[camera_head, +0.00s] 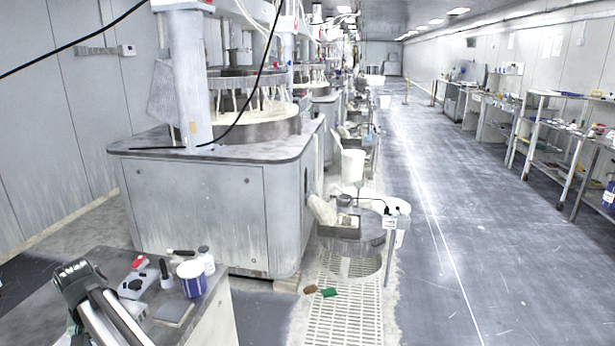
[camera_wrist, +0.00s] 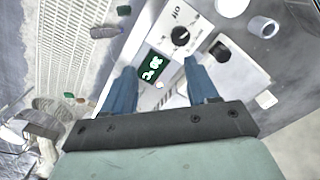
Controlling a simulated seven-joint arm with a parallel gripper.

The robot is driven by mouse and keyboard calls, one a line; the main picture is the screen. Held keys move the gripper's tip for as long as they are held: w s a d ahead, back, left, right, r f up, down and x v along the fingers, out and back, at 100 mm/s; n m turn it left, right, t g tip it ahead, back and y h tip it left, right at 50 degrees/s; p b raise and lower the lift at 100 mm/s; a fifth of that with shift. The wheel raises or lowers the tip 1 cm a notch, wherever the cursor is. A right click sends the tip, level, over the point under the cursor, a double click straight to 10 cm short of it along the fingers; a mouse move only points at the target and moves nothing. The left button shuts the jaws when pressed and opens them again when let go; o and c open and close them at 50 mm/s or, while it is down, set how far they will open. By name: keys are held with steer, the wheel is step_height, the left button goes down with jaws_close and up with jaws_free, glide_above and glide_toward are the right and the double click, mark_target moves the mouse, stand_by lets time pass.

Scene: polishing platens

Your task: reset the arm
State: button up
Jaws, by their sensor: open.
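My gripper (camera_wrist: 158,72) shows in the wrist view with two blue fingers apart and nothing between them. In the head view my arm (camera_head: 95,300) is folded over the bench (camera_head: 222,312) at the lower left. The gripper's fingers cannot be made out there.
On the bench are a blue-and-white tub (camera_head: 192,281), a white bottle (camera_head: 206,261), a dark bottle (camera_head: 165,274) and a flat grey plate (camera_head: 174,313). A large polishing machine (camera_head: 200,215) stands behind. The right aisle floor (camera_head: 455,230) is clear.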

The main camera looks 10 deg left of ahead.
steer(key=w+d+f+m, duration=0.1)
steer(key=w+d+f, duration=0.3)
steer(key=d+f, duration=0.3)
steer(key=w+d+f+g+h, duration=0.1)
steer(key=w+d+f, duration=0.3)
steer(key=d+f, duration=0.2)
steer(key=w+d+f+m, duration=0.1)
steer(key=w+d+f, duration=0.3)
steer(key=d+f, duration=0.3)
steer(key=d+f+m+g, duration=0.1)
steer(key=d+f, duration=0.6)
steer(key=d, duration=0.4)
steer(key=d+f+m+g, duration=0.1)
steer(key=d+f, duration=0.6)
steer(key=d, duration=0.4)
steer(key=s+d+f+m+g, duration=0.1)
steer(key=s+d+f, duration=0.35)
steer(key=d, duration=0.35)
steer(key=s+d+f+m+g, duration=0.1)
steer(key=s+d+f, duration=0.4)
steer(key=d, duration=0.4)
steer(key=s+d+f+m+g, duration=0.1)
steer(key=s+d+f, duration=0.2)
steer(key=s+d, duration=0.45)
steer(key=s+d+f+m+y, duration=0.1)
steer(key=s+d, duration=0.5)
steer(key=s, duration=0.3)
steer(key=shift+s+f+m+g, duration=0.3)
steer(key=shift+s+f+g, duration=0.05)
steer(key=shift+s+g, duration=0.05)
